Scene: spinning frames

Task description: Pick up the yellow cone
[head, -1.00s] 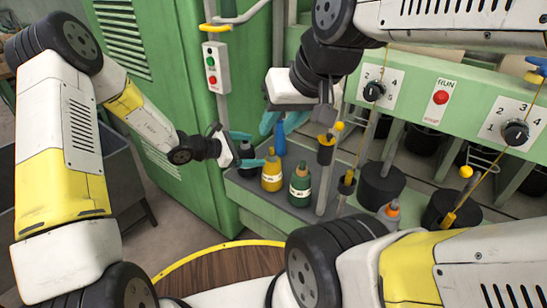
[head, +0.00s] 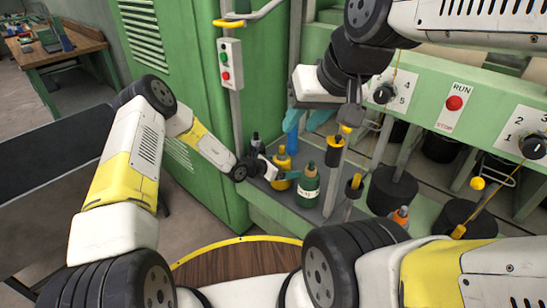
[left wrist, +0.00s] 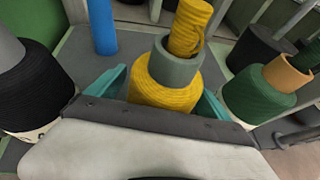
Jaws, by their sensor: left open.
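The yellow cone (head: 281,162) stands on a grey ledge, between a black cone (head: 256,145) and a green cone (head: 308,187). My left gripper (head: 282,182) is at the yellow cone with its fingers open. In the left wrist view the yellow cone (left wrist: 165,92) with its grey collar sits between the two teal fingers of the left gripper (left wrist: 162,98). Its lower part is hidden by the gripper body, and I cannot tell whether the fingers touch it. My right gripper (head: 306,119) hangs above and behind, its teal fingers apart, with nothing seen held.
A blue tube (left wrist: 103,25) stands behind the yellow cone. The black cone (left wrist: 35,90) and green cone (left wrist: 258,95) flank the left gripper closely. A green machine panel with knobs (head: 535,147) is at right, a green cabinet (head: 185,80) at left.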

